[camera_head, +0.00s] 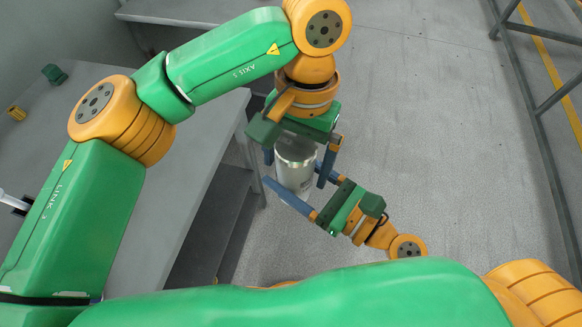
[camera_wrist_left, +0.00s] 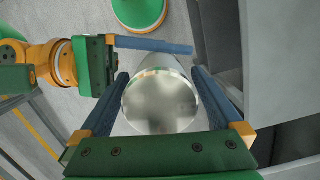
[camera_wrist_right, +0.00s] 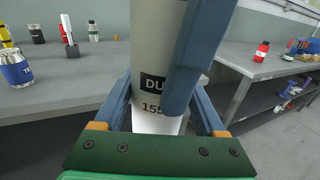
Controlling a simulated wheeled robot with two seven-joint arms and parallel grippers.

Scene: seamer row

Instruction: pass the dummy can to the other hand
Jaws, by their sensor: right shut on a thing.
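The dummy can (camera_head: 293,178), a silvery cylinder, is held upright in the air near the middle of the head view. My right gripper (camera_head: 291,172) comes from the lower right and is shut on its lower part. My left gripper (camera_head: 297,170) reaches down from above, its blue fingers on either side of the can, open with a small gap showing. In the left wrist view the shiny can top (camera_wrist_left: 160,103) lies between these fingers. In the right wrist view the can (camera_wrist_right: 154,55) shows a dark label, partly hidden by a blue left finger.
A grey bench (camera_head: 190,165) stands at the left, with a dark shelf below its edge. The right wrist view shows bottles, including a blue-labelled one (camera_wrist_right: 15,68), on a bench, and a red bottle (camera_wrist_right: 261,51) on another. Railing (camera_head: 537,110) stands right; open floor lies between.

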